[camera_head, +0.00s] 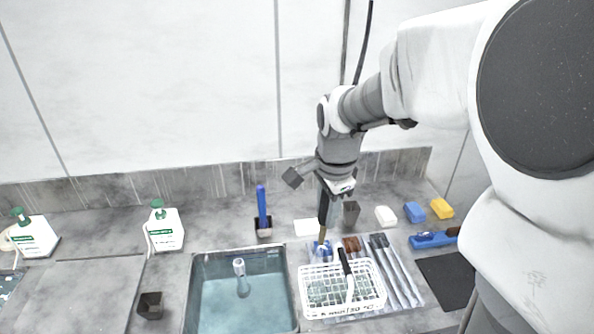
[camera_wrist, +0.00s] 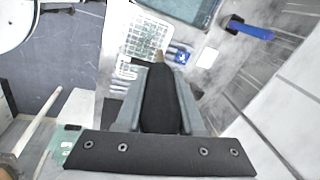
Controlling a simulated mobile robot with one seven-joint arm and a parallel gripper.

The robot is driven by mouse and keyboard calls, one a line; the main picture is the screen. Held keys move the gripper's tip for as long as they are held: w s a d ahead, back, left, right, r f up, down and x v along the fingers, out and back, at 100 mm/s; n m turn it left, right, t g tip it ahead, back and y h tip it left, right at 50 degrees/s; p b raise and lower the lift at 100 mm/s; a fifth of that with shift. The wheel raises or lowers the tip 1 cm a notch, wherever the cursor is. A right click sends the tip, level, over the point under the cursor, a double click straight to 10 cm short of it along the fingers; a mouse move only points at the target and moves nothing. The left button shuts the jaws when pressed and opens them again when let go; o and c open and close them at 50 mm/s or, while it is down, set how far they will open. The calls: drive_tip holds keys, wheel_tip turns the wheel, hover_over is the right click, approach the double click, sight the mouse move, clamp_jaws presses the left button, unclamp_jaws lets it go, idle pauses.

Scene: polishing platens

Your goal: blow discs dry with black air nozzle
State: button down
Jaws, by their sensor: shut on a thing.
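My gripper (camera_head: 327,203) is shut on the black air nozzle (camera_wrist: 158,100), which hangs pointing down. The nozzle's brass-coloured tip (camera_head: 322,236) is above the counter, near the back left edge of a white wire basket (camera_head: 306,299). The tip also shows in the wrist view (camera_wrist: 159,57), beside the basket (camera_wrist: 122,72). The basket stands on the counter; something pale green shows through its mesh, but I cannot make out separate discs. A black-handled tool with a white end (camera_head: 346,270) leans in the basket.
A sink (camera_head: 232,290) of water with a pale bottle-like thing lies left of the basket. Blocks, sponges (camera_head: 441,208) and a blue tool (camera_head: 433,239) lie farther right. Pump bottles (camera_head: 165,229) stand left.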

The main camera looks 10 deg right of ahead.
wheel_tip(320, 180, down, 9)
drive_tip(key=b, duration=0.6)
drive_tip(key=shift+b, duration=0.3)
drive_tip(key=shift+r, duration=0.1)
idle(1.3)
wheel_tip(320, 180, up, 5)
drive_tip(key=p, duration=0.4)
idle(1.1)
